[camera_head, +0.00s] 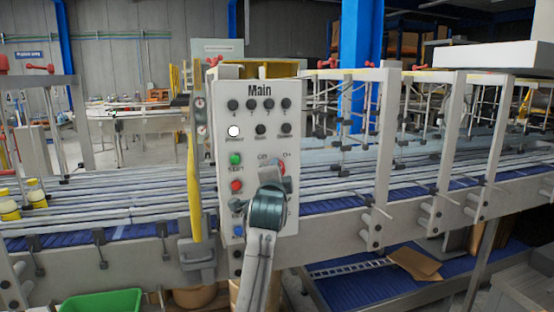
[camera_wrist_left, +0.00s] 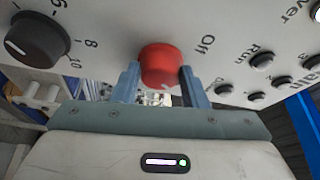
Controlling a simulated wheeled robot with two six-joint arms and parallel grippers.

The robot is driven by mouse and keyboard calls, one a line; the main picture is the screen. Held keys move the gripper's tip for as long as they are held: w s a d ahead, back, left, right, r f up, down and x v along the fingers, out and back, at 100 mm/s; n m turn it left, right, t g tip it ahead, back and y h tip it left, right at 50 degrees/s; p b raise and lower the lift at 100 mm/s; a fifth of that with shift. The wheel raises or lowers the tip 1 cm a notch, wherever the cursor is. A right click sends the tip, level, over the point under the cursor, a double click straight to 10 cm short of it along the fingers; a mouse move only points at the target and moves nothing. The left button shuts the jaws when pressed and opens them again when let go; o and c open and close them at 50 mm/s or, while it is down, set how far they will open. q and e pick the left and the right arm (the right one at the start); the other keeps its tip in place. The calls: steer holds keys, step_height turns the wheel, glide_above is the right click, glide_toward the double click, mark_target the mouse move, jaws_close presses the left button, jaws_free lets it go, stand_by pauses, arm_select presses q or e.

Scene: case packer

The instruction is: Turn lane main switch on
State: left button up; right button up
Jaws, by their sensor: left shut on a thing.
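The grey control panel (camera_head: 248,100), headed "Main", stands upright in the middle of the head view. Its red rotary switch (camera_head: 281,167) sits below the "Off" and "On" labels, partly hidden by my gripper. In the left wrist view the red knob (camera_wrist_left: 161,64) sits between my two fingers, with "Off" printed just right of it. My left gripper (camera_head: 272,182) is shut on this knob, close to the panel face. The knob's pointer direction cannot be made out clearly. My right gripper is not in view.
The panel also carries a white lamp (camera_head: 234,131), a green button (camera_head: 236,159), a red button (camera_head: 236,185) and a blue button (camera_head: 239,230). A black numbered dial (camera_wrist_left: 38,38) is near the gripper. Conveyor lanes (camera_head: 120,205) run behind; a yellow bar (camera_head: 194,190) stands left.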

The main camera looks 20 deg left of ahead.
arm_select(q)
steer(key=shift+r+m+g+p, duration=0.35)
steer(key=shift+m+g+p, duration=0.05)
steer(key=shift+m+p, duration=0.85)
steer(key=o, duration=0.9)
steer(key=shift+o, duration=0.3)
steer(key=shift+w+a+f, duration=0.1)
steer(key=shift+f, duration=0.1)
